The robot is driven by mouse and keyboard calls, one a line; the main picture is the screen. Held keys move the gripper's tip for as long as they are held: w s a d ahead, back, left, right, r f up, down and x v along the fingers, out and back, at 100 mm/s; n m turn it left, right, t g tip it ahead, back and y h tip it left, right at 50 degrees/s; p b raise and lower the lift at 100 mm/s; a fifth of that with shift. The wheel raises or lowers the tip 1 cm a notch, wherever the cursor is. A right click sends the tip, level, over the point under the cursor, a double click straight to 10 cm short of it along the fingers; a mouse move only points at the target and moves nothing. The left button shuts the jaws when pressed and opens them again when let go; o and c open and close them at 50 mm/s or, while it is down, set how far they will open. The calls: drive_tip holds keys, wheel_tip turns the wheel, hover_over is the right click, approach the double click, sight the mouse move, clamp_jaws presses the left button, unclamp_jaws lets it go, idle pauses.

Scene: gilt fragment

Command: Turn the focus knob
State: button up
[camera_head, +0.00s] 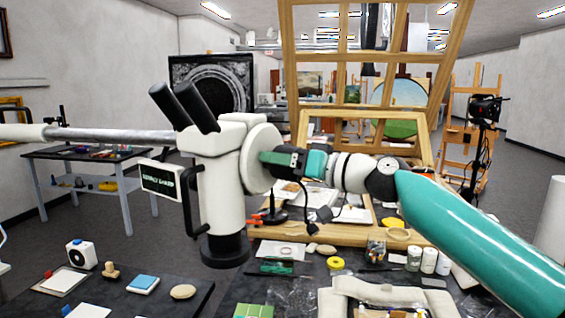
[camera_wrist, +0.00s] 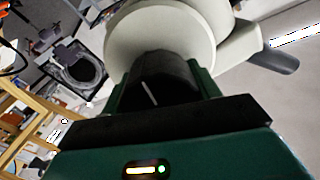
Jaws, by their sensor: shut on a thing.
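The microscope (camera_head: 221,190) is white with two black eyepieces and hangs from a grey boom at the left. Its focus knob is black with a white pointer line and sits on a round white housing (camera_head: 262,157). In the wrist view the knob (camera_wrist: 160,80) lies between the green fingers of my gripper (camera_wrist: 163,82), with the white housing (camera_wrist: 160,35) just beyond. My gripper is shut on the knob. In the head view my gripper (camera_head: 272,160) reaches the housing from the right, and the knob is mostly hidden by it.
A dark worktable (camera_head: 225,290) below holds a yellow tape roll (camera_head: 335,263), several jars and flat pads. A wooden easel frame (camera_head: 440,70) stands behind my arm. A small side table (camera_head: 85,153) is at the left. A camera on a stand (camera_head: 485,108) is at the right.

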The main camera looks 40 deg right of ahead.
drive_tip(key=o, duration=1)
drive_tip(key=shift+s, duration=0.1)
drive_tip(key=v, duration=1.3)
drive_tip(key=shift+s+d, duration=0.1)
drive_tip(key=shift+s, duration=0.2)
